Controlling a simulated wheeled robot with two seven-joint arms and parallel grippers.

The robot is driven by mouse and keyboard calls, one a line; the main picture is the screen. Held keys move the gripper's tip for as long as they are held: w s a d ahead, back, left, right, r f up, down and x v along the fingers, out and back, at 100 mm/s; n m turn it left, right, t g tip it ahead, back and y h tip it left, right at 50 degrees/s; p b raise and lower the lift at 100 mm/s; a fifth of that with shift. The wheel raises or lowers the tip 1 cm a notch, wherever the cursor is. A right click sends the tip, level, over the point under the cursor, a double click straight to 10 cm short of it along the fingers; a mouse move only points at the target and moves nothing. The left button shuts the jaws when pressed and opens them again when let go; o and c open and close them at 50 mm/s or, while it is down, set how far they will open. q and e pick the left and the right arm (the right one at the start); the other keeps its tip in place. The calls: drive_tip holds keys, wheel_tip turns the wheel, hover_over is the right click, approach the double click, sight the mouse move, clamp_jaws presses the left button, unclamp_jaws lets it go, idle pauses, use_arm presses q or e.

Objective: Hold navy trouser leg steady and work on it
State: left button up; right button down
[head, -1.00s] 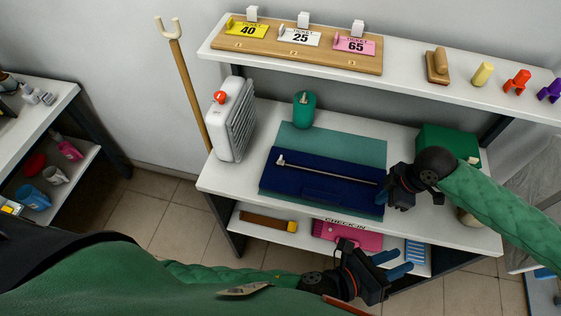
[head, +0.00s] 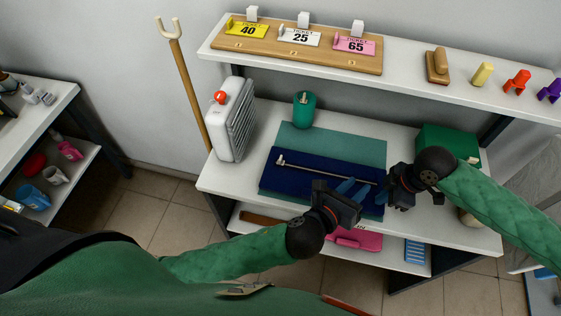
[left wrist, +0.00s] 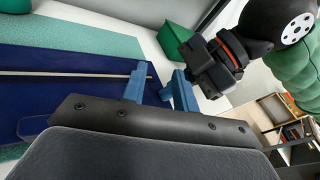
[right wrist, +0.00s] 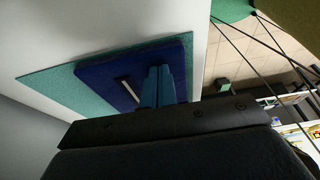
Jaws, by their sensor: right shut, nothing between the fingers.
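The navy trouser leg (head: 276,183) lies flat on a teal mat (head: 358,150) on the table. A thin metal rod (head: 310,168) with a pale end lies lengthwise across it. My left gripper (head: 353,187) is above the leg's front right part, fingers apart and empty; its open blue fingers (left wrist: 160,86) also show in the left wrist view. My right gripper (head: 385,188) is shut at the leg's right end, with nothing between its fingers. In the right wrist view its closed fingers (right wrist: 157,84) overlap the navy cloth (right wrist: 103,70); contact is unclear.
A white ribbed unit (head: 234,120) and a teal canister (head: 304,110) stand behind and left. A green box (head: 449,141) is at the back right. The ticket board (head: 300,55) is on the upper shelf. A pink item (head: 358,239) lies on the lower shelf.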

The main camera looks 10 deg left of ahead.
sight(280, 160)
use_arm(q)
drive_tip(key=w+a+f+y, duration=0.1)
drive_tip(key=w+a, duration=0.2)
drive_tip(key=a, duration=0.1)
drive_tip(key=w+a+f+n+y, duration=0.1)
drive_tip(key=w+a+y, duration=0.1)
drive_tip(key=a, duration=0.2)
drive_tip(key=w+a+f+n+t+y, duration=0.1)
drive_tip(key=w+a+y, duration=0.1)
drive_tip(key=a, duration=0.3)
drive_tip(key=shift+w+a, duration=0.1)
drive_tip(key=shift+w, duration=0.7)
drive_tip(key=a+y, duration=0.1)
drive_tip(key=a, duration=0.1)
drive_tip(key=w+a, duration=0.1)
drive_tip(key=a, duration=0.1)
drive_tip(key=w+a+f+n+y, duration=0.1)
drive_tip(key=a, duration=0.1)
drive_tip(key=shift+w+a+f+y, duration=0.1)
drive_tip(key=shift+w+a+y, duration=0.1)
drive_tip(key=shift+a+y, duration=0.15)
drive_tip(key=shift+s+a+f+g+y, duration=0.25)
drive_tip(key=shift+s+a+f+g, duration=0.1)
drive_tip(key=shift+s+f, duration=0.4)
drive_tip(key=shift+s+a+f, duration=0.15)
drive_tip(key=shift+s+f, duration=0.25)
drive_tip(key=shift+s, duration=0.2)
clamp_jaws()
